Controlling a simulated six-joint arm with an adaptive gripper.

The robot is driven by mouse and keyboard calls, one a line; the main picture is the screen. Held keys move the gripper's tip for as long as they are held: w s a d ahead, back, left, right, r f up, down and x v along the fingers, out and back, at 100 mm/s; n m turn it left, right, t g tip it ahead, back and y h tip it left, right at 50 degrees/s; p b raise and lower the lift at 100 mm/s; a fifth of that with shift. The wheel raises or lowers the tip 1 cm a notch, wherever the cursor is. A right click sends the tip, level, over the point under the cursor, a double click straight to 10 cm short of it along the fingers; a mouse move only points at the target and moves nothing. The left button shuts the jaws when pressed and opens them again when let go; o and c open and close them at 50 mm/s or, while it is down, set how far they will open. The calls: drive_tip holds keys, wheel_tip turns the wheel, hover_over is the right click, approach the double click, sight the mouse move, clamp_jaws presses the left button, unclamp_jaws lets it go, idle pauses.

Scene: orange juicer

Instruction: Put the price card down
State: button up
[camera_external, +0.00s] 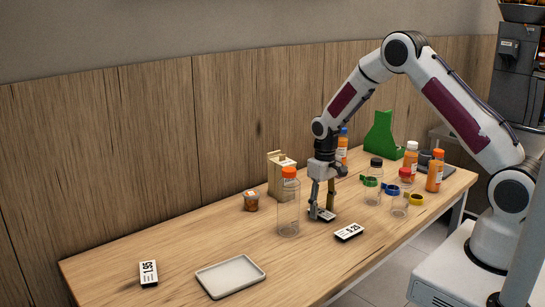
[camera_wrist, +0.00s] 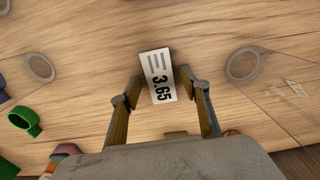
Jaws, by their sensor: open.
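A white price card reading 3.65 (camera_wrist: 158,77) lies on the wooden table, between and just beyond my gripper's fingertips in the wrist view. It also shows in the external view (camera_external: 326,215), partly hidden by a finger. My gripper (camera_external: 321,212) points down at the table with its fingers low around the card. In the wrist view the fingers of my gripper (camera_wrist: 158,88) are apart, with a gap on each side of the card. Two other price cards lie on the table: one reading 5.25 (camera_external: 349,232) at the right and one reading 1.95 (camera_external: 148,273) at the far left.
A clear bottle with an orange cap (camera_external: 289,205) stands left of my gripper. Several bottles and rings crowd the right, near a green stand (camera_external: 382,138). A white tray (camera_external: 231,277) lies at front left.

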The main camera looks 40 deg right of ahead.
wheel_tip(320, 180, up, 12)
idle(0.6)
drive_tip(key=shift+f, duration=0.1)
idle(0.4)
wheel_tip(320, 180, up, 11)
drive_tip(key=t, duration=0.1)
hover_over(321, 212)
drive_tip(key=s, duration=0.6)
drive_tip(key=s+r+t, duration=0.2)
drive_tip(key=s+r, duration=0.5)
drive_tip(key=s, duration=0.2)
drive_tip(key=s+r+t, duration=0.2)
drive_tip(key=s, duration=1.5)
drive_tip(key=shift+s+r+t, duration=0.3)
drive_tip(key=shift+s, duration=0.05)
